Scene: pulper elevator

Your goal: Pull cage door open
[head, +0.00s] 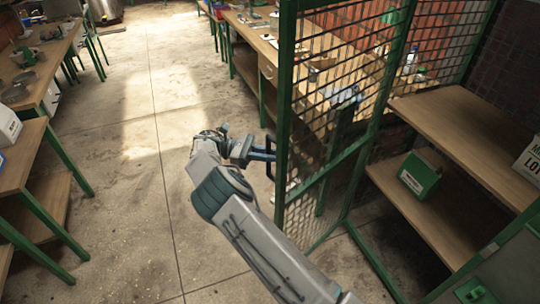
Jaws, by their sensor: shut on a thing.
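The cage door (320,195) is a green-framed mesh panel right of the middle in the head view. Its near green upright (286,115) stands at the panel's left edge. A dark handle (269,158) sits on that upright. My gripper (268,151) is at the handle, left of the door edge, and its fingers are shut on the handle. My arm comes up from the bottom of the view, in front of the door's lower left. The exact finger contact is small and partly hidden. The door's hinge side is hard to make out.
A long workbench (255,38) lies beyond the door. Benches with green legs (45,205) line the left side. The concrete floor (130,190) between is clear.

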